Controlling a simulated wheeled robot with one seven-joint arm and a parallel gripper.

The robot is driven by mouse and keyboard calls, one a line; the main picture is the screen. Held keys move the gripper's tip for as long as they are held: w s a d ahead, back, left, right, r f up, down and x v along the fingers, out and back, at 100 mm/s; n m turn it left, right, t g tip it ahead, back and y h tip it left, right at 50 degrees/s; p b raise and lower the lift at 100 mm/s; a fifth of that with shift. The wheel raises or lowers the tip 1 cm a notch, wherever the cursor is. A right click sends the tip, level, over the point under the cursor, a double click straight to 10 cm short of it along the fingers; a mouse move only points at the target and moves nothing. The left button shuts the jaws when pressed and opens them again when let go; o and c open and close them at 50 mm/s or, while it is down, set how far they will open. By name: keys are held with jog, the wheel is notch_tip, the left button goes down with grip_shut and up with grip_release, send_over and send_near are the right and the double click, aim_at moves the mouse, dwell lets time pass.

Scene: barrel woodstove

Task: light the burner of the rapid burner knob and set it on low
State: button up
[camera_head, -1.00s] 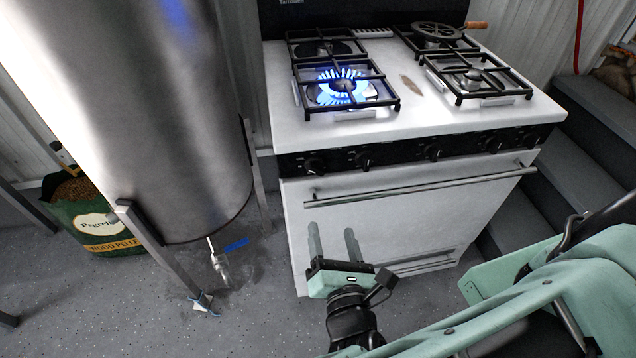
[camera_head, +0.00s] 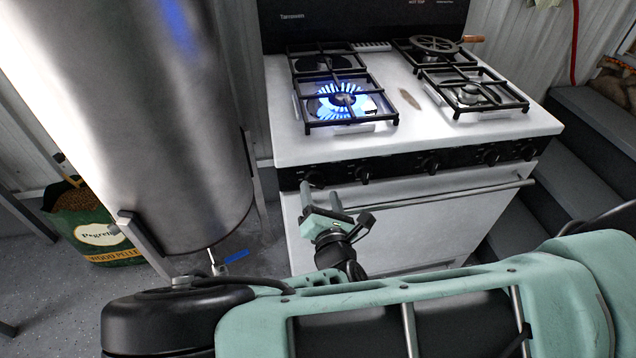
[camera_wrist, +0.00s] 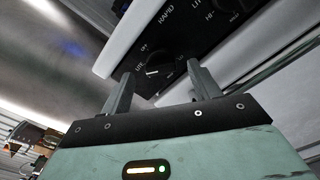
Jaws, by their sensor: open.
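A dark knob (camera_wrist: 158,66) with a pale mark shows between my fingertips in the wrist view. "OFF" and "LITE" are printed beside it, and a "RAPID" label (camera_wrist: 166,13) stands up and to the right. In the head view my gripper (camera_head: 320,193) is open, just in front of the leftmost knob (camera_head: 315,179) on the stove's black control panel (camera_head: 398,168). I cannot tell whether the fingers touch the knob. The front left burner (camera_head: 343,100) burns with a blue flame. The front right burner (camera_head: 470,95) shows no flame.
A second knob (camera_head: 363,174) and others line the panel. The oven door handle (camera_head: 440,197) runs below them. A large metal tank (camera_head: 150,120) stands close on the left.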

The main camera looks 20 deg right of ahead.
aim_at(318, 185)
jog(key=shift+w+d, duration=0.2)
jog(key=shift+w, duration=1.5)
jog(key=c, duration=1)
